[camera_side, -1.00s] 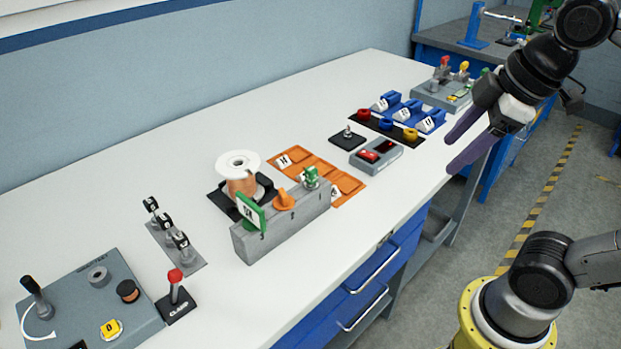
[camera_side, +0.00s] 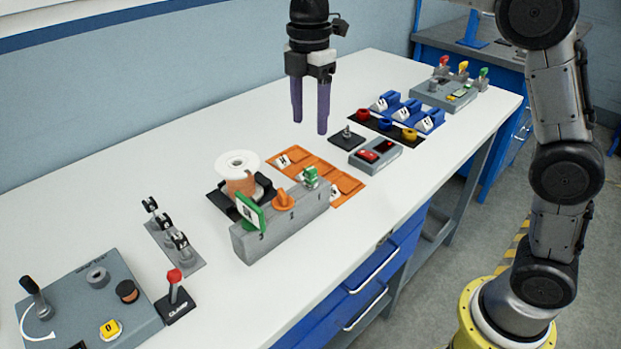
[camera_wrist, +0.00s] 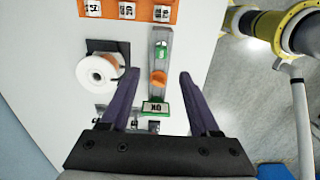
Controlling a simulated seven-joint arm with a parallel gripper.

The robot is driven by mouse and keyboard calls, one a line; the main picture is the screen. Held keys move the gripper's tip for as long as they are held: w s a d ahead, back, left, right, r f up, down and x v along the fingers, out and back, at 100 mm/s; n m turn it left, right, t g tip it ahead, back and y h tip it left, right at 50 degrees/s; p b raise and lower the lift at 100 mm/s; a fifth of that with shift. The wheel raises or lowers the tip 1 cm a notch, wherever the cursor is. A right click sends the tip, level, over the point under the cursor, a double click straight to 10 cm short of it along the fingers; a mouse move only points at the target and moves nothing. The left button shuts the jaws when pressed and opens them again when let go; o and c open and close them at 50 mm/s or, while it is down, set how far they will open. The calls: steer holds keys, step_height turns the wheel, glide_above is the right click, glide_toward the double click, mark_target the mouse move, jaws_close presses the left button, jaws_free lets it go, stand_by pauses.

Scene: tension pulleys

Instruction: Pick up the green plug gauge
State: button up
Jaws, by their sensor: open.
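Several green parts show, and I cannot tell for sure which is the plug gauge. A small green piece (camera_side: 311,177) with a pale label sits on the far end of a grey block (camera_side: 280,231); the wrist view shows it too (camera_wrist: 161,51). A larger green-framed plate (camera_side: 250,212) stands at the block's near end, reading "OK" in the wrist view (camera_wrist: 156,108). A green-topped peg (camera_side: 484,72) stands at a grey box at the back. My gripper (camera_side: 310,126) is open and empty, pointing down high above the table; in the wrist view its fingers (camera_wrist: 157,74) straddle the block's line.
An orange knob (camera_side: 284,200) sits between the green parts on the block. A white spool (camera_side: 238,164) stands close behind. Orange trays (camera_side: 340,180), a red-buttoned box (camera_side: 376,155) and blue holders (camera_side: 408,112) lie beyond. Bare white table (camera_side: 215,290) lies in front.

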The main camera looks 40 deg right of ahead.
mark_target(311, 169)
steer(key=f, duration=1.3)
steer(key=shift+s, duration=0.2)
steer(key=shift+r, duration=0.1)
jaws_close()
